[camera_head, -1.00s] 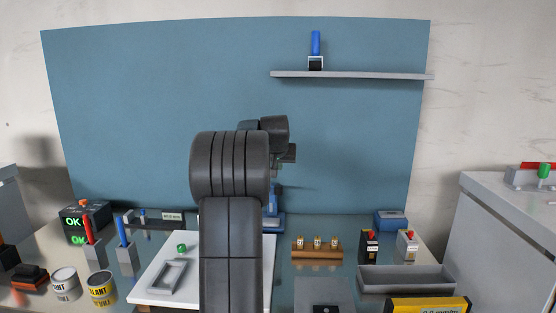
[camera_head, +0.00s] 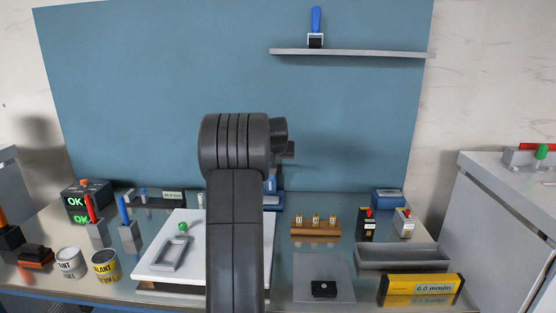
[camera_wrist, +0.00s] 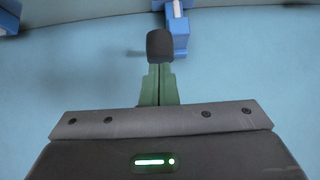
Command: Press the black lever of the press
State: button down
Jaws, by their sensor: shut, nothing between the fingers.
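The blue press (camera_head: 274,201) stands at the back of the bench, mostly hidden behind my arm in the head view. In the wrist view its blue body (camera_wrist: 179,28) is at the top, right of centre. The black lever end (camera_wrist: 160,45), a rounded dark knob, shows in front of it. My gripper (camera_wrist: 158,72) has green fingers, shut and empty, pointing at the knob. The fingertips appear just below the knob in the picture; I cannot tell whether they touch it. The gripper's fingers are hidden in the head view.
A wooden rack (camera_head: 316,230) with small vials stands right of my arm. A white board (camera_head: 160,262) with a grey frame lies left. A grey tray (camera_head: 403,258) and yellow meter (camera_head: 421,288) are at the right. A shelf (camera_head: 350,53) hangs above.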

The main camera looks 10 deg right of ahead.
jog(key=shift+f, duration=0.1)
notch_tip(320, 180, down, 15)
jog(key=s+t+h+b, duration=0.1)
jog(key=t+b, duration=0.4)
jog(key=b, duration=2.6)
jog(key=shift+s+a+r+h, duration=0.2)
jog(key=shift+s+a+h, duration=0.15)
jog(key=shift+s, duration=0.5)
jog(key=shift+f, duration=0.35)
jog(key=r+p+v, duration=0.1)
jog(key=v, duration=1.2)
jog(key=shift+s+r, duration=0.15)
jog(key=shift+r, duration=0.15)
